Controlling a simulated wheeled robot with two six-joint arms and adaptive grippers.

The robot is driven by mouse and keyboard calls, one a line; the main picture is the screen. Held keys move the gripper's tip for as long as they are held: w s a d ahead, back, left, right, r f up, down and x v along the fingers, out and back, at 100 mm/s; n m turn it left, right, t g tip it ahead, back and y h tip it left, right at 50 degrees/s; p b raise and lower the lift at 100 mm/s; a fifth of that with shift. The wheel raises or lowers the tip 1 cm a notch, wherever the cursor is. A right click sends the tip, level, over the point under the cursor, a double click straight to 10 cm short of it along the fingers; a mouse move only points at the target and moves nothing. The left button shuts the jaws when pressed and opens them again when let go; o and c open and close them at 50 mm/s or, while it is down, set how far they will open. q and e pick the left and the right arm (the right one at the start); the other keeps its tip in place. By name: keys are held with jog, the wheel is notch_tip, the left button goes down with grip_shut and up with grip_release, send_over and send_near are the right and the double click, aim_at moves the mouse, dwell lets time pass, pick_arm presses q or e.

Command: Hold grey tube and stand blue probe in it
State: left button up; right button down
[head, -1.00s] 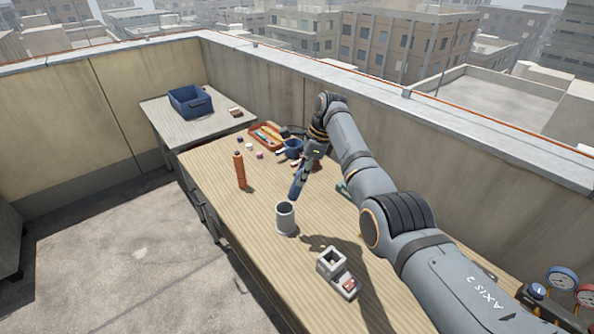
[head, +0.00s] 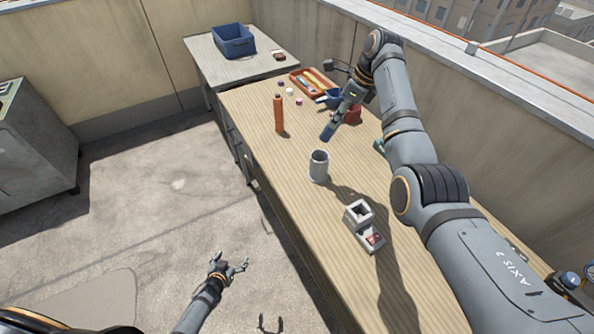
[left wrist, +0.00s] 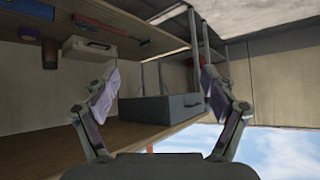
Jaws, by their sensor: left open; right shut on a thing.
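The grey tube (head: 318,168) stands upright and open-topped on the wooden bench, with nothing held around it. My right gripper (head: 338,117) is shut on the blue probe (head: 328,132), which hangs tilted above the bench, behind and slightly right of the tube and apart from it. My left gripper (head: 231,264) is open and empty, off the bench's left side, well away from the tube. Its open fingers also show in the left wrist view (left wrist: 152,98), with nothing between them at close range.
An orange cylinder (head: 279,114) stands behind the tube. A grey block holder (head: 363,226) sits to its front right. An orange tray (head: 313,82) and small caps lie at the back. A blue bin (head: 234,41) is on the side table. The bench around the tube is clear.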

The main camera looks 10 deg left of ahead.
pick_arm(q)
jog(key=w+d+r+m+t+h, duration=0.1)
jog(key=w+d+r+t+h, duration=0.15)
jog(key=w+r, duration=0.65)
jog(key=m+g+h, duration=0.1)
jog(key=m+h, duration=0.5)
jog(key=h, duration=0.1)
send_near(319, 164)
notch_tip(319, 164, down, 2)
jog(key=w+a, duration=0.2)
pick_arm(e)
jog(key=shift+d, duration=0.1)
pick_arm(q)
jog(key=d, duration=0.1)
jog(key=shift+g+y, duration=0.55)
jog(key=x, duration=1.2)
jog(key=shift+d+r, duration=0.1)
jog(key=shift+r, duration=0.1)
